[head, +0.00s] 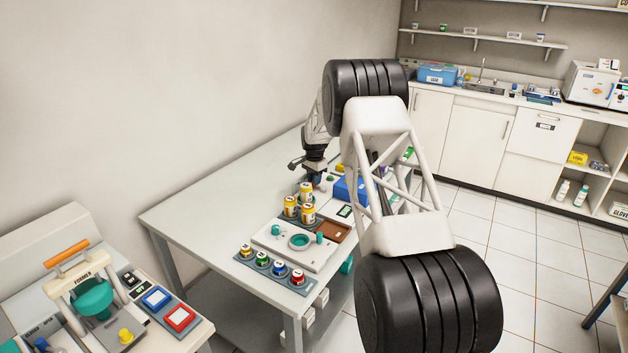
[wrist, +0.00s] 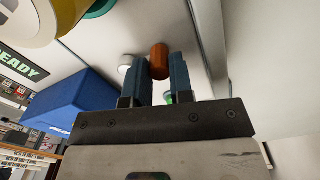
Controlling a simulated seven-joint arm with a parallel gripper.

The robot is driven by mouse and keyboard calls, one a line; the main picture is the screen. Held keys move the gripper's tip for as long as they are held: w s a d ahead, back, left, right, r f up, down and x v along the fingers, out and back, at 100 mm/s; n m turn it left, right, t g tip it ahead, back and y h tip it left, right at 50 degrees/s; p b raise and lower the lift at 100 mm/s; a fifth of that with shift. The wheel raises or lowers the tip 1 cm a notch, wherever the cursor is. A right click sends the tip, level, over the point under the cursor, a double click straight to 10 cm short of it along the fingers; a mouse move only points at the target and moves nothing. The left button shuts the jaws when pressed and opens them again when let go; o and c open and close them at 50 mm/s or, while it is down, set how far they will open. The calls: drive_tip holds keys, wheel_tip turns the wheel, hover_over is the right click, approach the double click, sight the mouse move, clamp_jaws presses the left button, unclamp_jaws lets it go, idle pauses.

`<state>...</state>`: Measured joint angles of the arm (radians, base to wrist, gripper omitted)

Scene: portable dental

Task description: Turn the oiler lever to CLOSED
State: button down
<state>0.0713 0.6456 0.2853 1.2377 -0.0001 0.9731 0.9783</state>
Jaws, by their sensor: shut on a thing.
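In the wrist view my gripper (wrist: 157,72) has its two blue fingers on either side of an orange-brown rounded knob (wrist: 159,57), and it is shut on it. The knob looks like the oiler lever's grip, but the rest of the lever and any OPEN or CLOSED marking are hidden. In the head view my gripper (head: 316,179) points down at the far part of the white table (head: 215,205), behind the jars. The knob cannot be made out there.
A blue box (head: 343,188) stands right of my gripper and shows large in the wrist view (wrist: 75,100). Yellow-and-white jars (head: 291,206) stand in front of it. A READY sign (wrist: 20,62) is at the wrist view's left. The table's left part is clear.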

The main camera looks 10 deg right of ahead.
drive_tip(key=c, duration=1)
unclamp_jaws()
drive_tip(key=shift+r, duration=0.1)
drive_tip(key=shift+r, duration=3.85)
